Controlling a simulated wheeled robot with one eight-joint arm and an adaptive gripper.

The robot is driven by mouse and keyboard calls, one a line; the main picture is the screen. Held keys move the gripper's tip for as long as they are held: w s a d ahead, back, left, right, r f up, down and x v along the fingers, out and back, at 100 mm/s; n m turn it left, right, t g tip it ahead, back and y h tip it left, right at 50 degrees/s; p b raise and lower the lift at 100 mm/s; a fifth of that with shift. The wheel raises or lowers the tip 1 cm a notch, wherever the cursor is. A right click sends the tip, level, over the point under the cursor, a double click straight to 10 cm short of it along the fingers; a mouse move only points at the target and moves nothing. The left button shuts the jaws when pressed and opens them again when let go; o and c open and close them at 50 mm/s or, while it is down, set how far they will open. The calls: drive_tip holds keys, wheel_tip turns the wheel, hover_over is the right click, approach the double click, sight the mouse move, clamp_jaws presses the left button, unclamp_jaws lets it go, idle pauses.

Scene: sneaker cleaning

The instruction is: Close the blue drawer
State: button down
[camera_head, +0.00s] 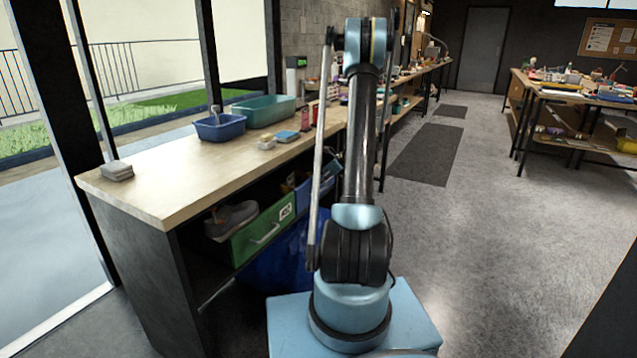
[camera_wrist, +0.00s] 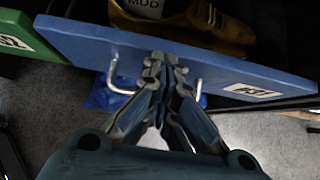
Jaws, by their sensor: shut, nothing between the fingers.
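In the wrist view the blue drawer (camera_wrist: 225,70) has a wide front panel with a white number label at its right and a silver bar handle (camera_wrist: 116,82). It stands at least partly open, with a brown shoe (camera_wrist: 222,32) visible behind the panel. My gripper (camera_wrist: 165,60) is shut and empty, its fingertips overlapping the outer face of the panel between the handle's ends. I cannot tell whether they touch it. The gripper hides the middle of the handle. In the head view the blue drawer (camera_head: 300,192) is mostly hidden by my arm, and my gripper is not visible.
A green drawer (camera_head: 262,234) holding a grey shoe is pulled out at the left, under the wooden workbench (camera_head: 170,185). A blue bag (camera_head: 272,266) is on the floor below the drawers. Floor to the right of my base is clear.

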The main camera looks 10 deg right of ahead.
drive_tip(key=shift+w+a, duration=0.1)
drive_tip(key=s+d+f+v, duration=0.1)
drive_tip(key=d+f+v, duration=0.1)
drive_tip(key=v, duration=1.1)
drive_tip(key=s+a+r+n+g+h, duration=0.1)
drive_tip(key=s+a+r+n+h, duration=0.1)
drive_tip(key=s+a+r+n, duration=0.6)
drive_tip(key=s+a+r+n+g+h, duration=0.15)
drive_tip(key=s+a+n, duration=0.35)
drive_tip(key=s, duration=0.7)
drive_tip(key=s+a+f+n+h, duration=0.1)
drive_tip(key=s+f+n, duration=0.2)
drive_tip(key=s, duration=0.9)
drive_tip(key=s+a+f+n+g+h, duration=0.1)
drive_tip(key=s+f+n+h, duration=0.1)
drive_tip(key=s+n, duration=0.8)
drive_tip(key=shift+s+f, duration=0.6)
drive_tip(key=shift+s, duration=0.55)
drive_tip(key=shift+a, duration=0.1)
